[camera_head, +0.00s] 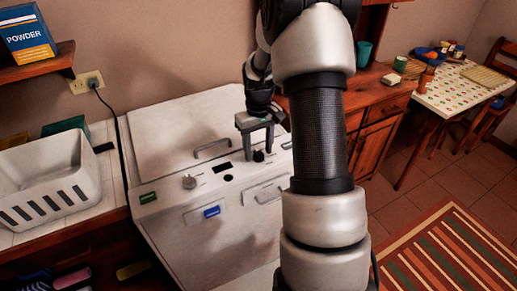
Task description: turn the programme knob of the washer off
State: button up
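The washer (150,228) is a white machine with a sloping front panel. A dark round knob (258,156) sits at the right part of its panel. A lighter grey knob (189,182) sits further left. No readable labels show which is the programme knob, and pointer positions are too small to read. My gripper (258,153) points down over the right side of the panel. Its two fingers are apart, one on each side of the dark knob in the picture. I cannot tell whether they touch it. My arm hides the washer's right edge.
A white basket (45,180) stands left. A wooden cabinet (378,140) and a table (450,93) stand right. A striped rug (450,250) covers the floor.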

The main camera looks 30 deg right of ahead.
aim_at(258, 152)
notch_tip(258, 152, up, 17)
jog(key=p, duration=0.1)
jog(key=shift+r, duration=0.2)
dwell(0.4)
dwell(0.3)
jog(key=s+a+r+t+p, duration=0.4)
jog(key=s+a+r, duration=0.8)
jog(key=s+r, duration=0.3)
jog(key=s+a+f+t+p, duration=0.1)
jog(key=s+a, duration=0.1)
jog(key=s, duration=0.6)
jog(key=shift+a+f+m+t, duration=0.25)
jog(key=shift+f+m+t, duration=0.05)
jog(key=shift+s, duration=0.1)
